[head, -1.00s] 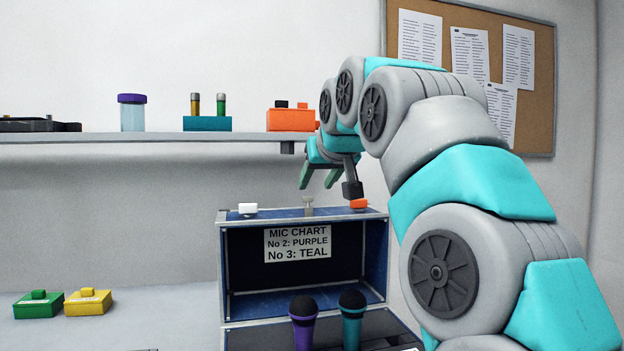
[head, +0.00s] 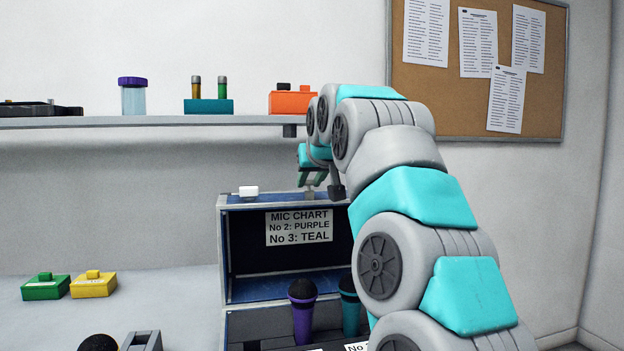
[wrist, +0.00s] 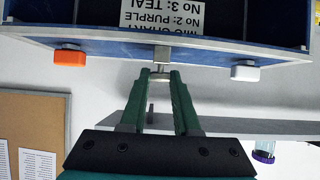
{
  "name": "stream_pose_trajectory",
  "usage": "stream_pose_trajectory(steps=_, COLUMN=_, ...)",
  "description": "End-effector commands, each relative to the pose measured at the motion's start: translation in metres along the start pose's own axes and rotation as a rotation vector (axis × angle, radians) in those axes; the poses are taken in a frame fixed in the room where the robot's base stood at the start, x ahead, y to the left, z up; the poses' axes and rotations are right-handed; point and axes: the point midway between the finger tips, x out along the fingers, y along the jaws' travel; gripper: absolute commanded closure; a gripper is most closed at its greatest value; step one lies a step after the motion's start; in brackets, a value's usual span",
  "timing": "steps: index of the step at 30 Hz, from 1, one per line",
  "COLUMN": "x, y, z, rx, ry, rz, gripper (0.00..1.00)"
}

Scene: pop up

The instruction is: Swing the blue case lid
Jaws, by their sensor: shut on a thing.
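The blue case lid (head: 262,206) stands upright and open at the back of the case in the head view. A sheet reading MIC CHART, No 2: PURPLE, No 3: TEAL (head: 298,228) is on its inner face. My gripper (head: 312,180) is at the lid's top edge. In the wrist view, which looks upside down, my gripper (wrist: 162,76) is shut on the small grey metal tab (wrist: 160,58) at the middle of that edge. A white catch (wrist: 245,72) and an orange catch (wrist: 70,57) sit on either side. My arm hides the lid's right part in the head view.
A purple microphone (head: 302,312) and a teal microphone (head: 348,302) stand in the case below the lid. Green (head: 45,287) and yellow (head: 93,284) boxes lie at left. A wall shelf (head: 180,121) with several items runs behind, above the lid.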

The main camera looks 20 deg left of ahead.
Motion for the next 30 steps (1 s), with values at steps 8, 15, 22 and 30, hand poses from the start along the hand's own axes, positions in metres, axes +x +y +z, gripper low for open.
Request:
stream_pose_trajectory(steps=8, x=0.0, y=0.0, z=0.001, rx=0.0, ry=-0.002, rz=0.0, gripper=1.0)
stream_pose_trajectory(steps=15, x=-0.009, y=0.0, z=0.009, rx=0.0, ry=0.0, rz=-0.001, gripper=1.0)
stream_pose_trajectory(steps=22, x=-0.023, y=0.0, z=0.021, rx=0.0, ry=-0.004, rz=0.0, gripper=1.0)
stream_pose_trajectory(steps=30, x=-0.043, y=0.001, z=0.032, rx=0.0, ry=-0.001, rz=0.0, gripper=1.0)
